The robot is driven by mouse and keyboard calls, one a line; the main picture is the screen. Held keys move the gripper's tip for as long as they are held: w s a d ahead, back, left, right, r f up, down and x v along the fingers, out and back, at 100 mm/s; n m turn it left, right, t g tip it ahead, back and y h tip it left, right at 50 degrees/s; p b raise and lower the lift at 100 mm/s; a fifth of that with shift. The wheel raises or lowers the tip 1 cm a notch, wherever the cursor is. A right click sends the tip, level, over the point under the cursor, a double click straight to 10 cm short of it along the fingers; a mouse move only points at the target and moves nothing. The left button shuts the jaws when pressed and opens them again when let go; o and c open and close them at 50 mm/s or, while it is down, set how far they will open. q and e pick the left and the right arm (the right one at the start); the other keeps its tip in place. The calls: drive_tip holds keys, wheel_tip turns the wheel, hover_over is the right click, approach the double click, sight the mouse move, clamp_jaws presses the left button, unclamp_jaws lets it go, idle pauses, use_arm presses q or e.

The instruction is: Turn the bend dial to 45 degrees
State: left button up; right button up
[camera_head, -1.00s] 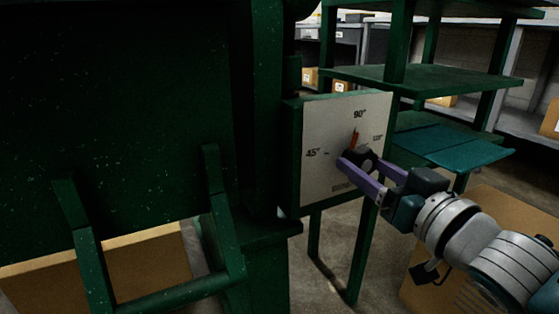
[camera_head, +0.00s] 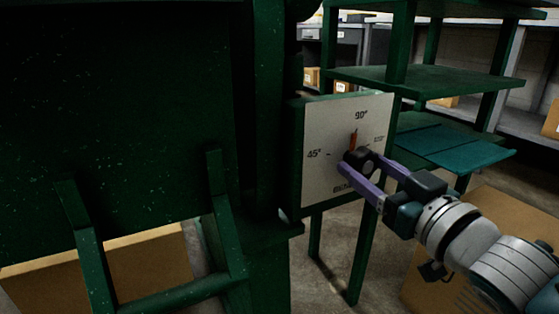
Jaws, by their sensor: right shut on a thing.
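The dial plate (camera_head: 322,175) is a pale panel on the green machine, marked 45° at left, 90° at top and a third, blurred mark at right. The dark round bend dial (camera_head: 364,160) sits on it. Its orange pointer (camera_head: 353,139) stands nearly upright, just below and left of the 90° mark. My right gripper (camera_head: 358,165), with purple fingers, is shut on the dial from the lower right, and its fingers hide part of the dial. My left gripper is not in view.
The dark green machine body (camera_head: 120,110) fills the left, with a green handle frame (camera_head: 180,290) below. Green shelving (camera_head: 430,82) stands behind the plate. A cardboard box (camera_head: 495,215) lies at lower right, behind my right arm.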

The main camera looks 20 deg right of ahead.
drive_tip(key=n, duration=0.4)
drive_tip(key=shift+n, duration=0.3)
drive_tip(key=n, duration=0.4)
drive_tip(key=shift+f+t+y, duration=0.1)
drive_tip(key=shift+t+y, duration=0.2)
drive_tip(key=shift+y, duration=0.1)
drive_tip(key=n+y+b, duration=0.1)
drive_tip(key=n, duration=0.5)
drive_tip(key=shift+d+n, duration=0.1)
drive_tip(key=shift+n, duration=1.2)
drive_tip(key=o, duration=1.4)
drive_tip(key=shift+c, duration=0.2)
